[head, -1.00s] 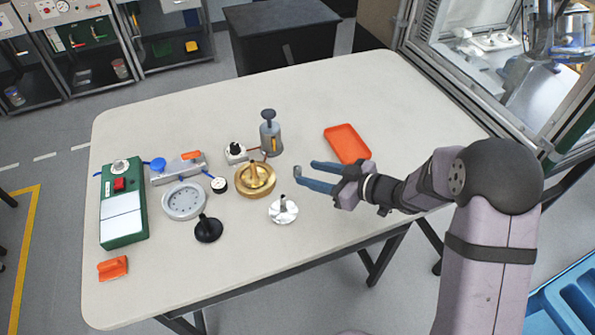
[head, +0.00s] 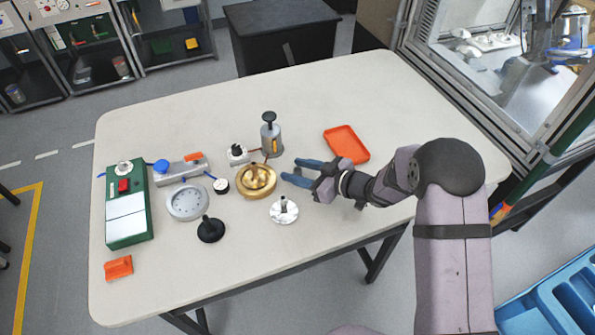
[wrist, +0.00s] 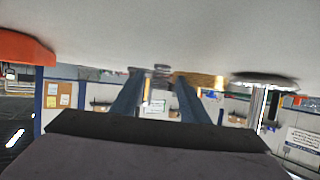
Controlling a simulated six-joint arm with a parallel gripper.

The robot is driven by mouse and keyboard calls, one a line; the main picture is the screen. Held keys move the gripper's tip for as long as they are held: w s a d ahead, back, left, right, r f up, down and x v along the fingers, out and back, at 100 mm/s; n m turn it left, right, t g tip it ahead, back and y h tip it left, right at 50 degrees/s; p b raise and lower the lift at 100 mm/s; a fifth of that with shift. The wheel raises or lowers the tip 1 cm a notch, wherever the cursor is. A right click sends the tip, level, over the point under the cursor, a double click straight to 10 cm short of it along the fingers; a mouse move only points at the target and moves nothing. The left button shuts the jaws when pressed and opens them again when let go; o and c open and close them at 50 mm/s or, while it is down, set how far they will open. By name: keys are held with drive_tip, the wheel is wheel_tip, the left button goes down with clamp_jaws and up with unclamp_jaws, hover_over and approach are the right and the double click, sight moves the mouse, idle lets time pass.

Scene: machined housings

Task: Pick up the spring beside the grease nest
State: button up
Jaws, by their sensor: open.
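My gripper (head: 291,171) is low over the table, its two blue fingers apart and pointing left toward the brass stepped housing (head: 256,181). A small grey coiled-looking part, likely the spring (wrist: 161,76), shows between the fingertips in the wrist view. In the head view it is too small and too close to the fingers to make out clearly. No grip on it shows. I cannot tell for certain which fixture is the grease nest; the brass housing is the nearest one, just left of the fingertips.
A white flanged part with a dark stem (head: 284,211) stands just in front of the gripper. A grey pump bottle (head: 271,138) stands behind it. An orange tray (head: 346,144) lies behind the arm. A grey ring (head: 187,202) and black funnel-like part (head: 210,229) are further left.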

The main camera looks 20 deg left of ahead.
clamp_jaws()
drive_tip(key=shift+r, duration=0.1)
